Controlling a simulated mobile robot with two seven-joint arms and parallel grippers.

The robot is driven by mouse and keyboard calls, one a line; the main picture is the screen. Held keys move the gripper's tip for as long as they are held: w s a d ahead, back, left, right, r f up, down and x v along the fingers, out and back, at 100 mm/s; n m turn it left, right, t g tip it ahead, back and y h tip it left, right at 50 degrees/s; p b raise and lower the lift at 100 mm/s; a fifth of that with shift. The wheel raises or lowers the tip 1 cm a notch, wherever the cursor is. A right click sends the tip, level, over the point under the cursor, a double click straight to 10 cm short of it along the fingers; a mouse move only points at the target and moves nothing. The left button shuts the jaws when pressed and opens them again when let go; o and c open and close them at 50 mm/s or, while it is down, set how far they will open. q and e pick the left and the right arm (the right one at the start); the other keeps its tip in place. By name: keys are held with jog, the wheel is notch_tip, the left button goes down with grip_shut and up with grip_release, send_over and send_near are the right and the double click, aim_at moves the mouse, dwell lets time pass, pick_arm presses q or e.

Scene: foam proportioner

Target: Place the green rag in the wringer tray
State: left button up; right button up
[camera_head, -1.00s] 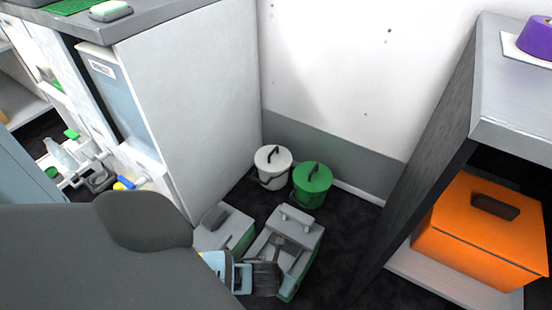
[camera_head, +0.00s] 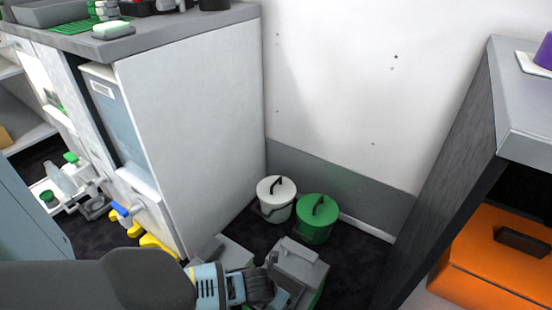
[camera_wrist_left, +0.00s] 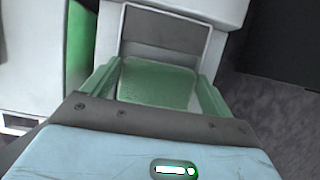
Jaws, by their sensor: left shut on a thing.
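My left gripper (camera_head: 262,288) comes in from the lower left, over the two grey-and-green boxes on the floor. In the left wrist view its fingers (camera_wrist_left: 155,76) are shut on the green rag (camera_wrist_left: 155,90), a pale green block between them. A grey tray with a pale rim (camera_wrist_left: 165,28), apparently the wringer tray, lies just beyond and under the rag. In the head view the grey-topped box (camera_head: 302,266) is just right of the gripper. The rag is hidden there, and I cannot tell whether it touches the tray. My right gripper is not in view.
A second grey-topped box (camera_head: 236,256) stands left of the first. A white bucket (camera_head: 276,203) and a green bucket (camera_head: 314,222) stand behind, near the wall. A white cabinet (camera_head: 195,120) is at left. A shelf (camera_head: 445,150) with an orange box (camera_head: 495,262) is at right.

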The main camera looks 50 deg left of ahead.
pick_arm(q)
jog(key=shift+f, duration=0.4)
jog(key=shift+r, duration=0.15)
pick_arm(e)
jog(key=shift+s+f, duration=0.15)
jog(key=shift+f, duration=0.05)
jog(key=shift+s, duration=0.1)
pick_arm(q)
jog(key=o, duration=0.8)
jog(key=shift+o, duration=0.2)
